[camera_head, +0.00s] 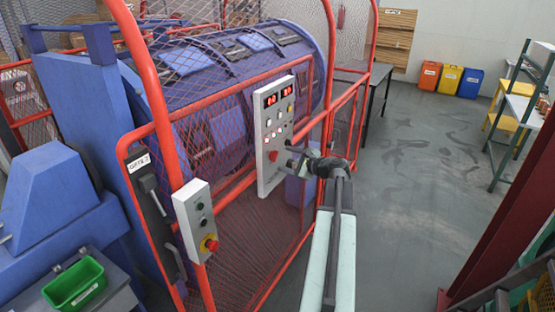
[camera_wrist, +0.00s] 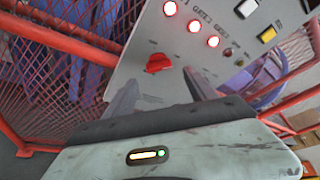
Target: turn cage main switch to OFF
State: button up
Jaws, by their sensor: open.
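A grey control panel (camera_head: 263,183) is mounted on the red cage frame. A red rotary switch handle (camera_head: 273,156) sits on its lower part, and it also shows in the wrist view (camera_wrist: 158,64). The handle lies roughly sideways in the wrist view; its label is too small to read. My gripper (camera_head: 291,152) is just right of the panel in the head view. In the wrist view my gripper (camera_wrist: 163,88) is open and empty. Its fingers point at the panel, one to each side below the handle, with no clear contact.
Lit red lamps (camera_wrist: 194,26) and several buttons are near the switch. A smaller box (camera_head: 193,205) with a red stop button (camera_head: 211,245) is on the cage at front left. Red mesh and rails surround the blue machine (camera_head: 215,135). The grey floor (camera_head: 420,150) at right is open.

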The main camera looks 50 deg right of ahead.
aim_at(274, 156)
jog(key=b+x, duration=0.1)
jog(key=x, duration=0.4)
jog(key=shift+a, duration=0.1)
jog(key=c, duration=1.4)
jog(key=shift+f+b, duration=0.1)
jog(key=shift+b, duration=0.2)
jog(key=shift+f+n+t+b, duration=0.1)
jog(key=shift+n+t+b, duration=0.95)
jog(key=shift+n+b, duration=1.45)
jog(key=shift+n+t+b, duration=1)
jog(key=shift+n+b, duration=0.75)
jog(key=shift+n, duration=1.35)
jog(key=shift+f+n+t+b, duration=0.1)
jog(key=shift+n+t+b, duration=0.95)
jog(key=shift+n+b, duration=1.45)
jog(key=shift+n+p, duration=0.3)
jog(key=shift+n, duration=0.3)
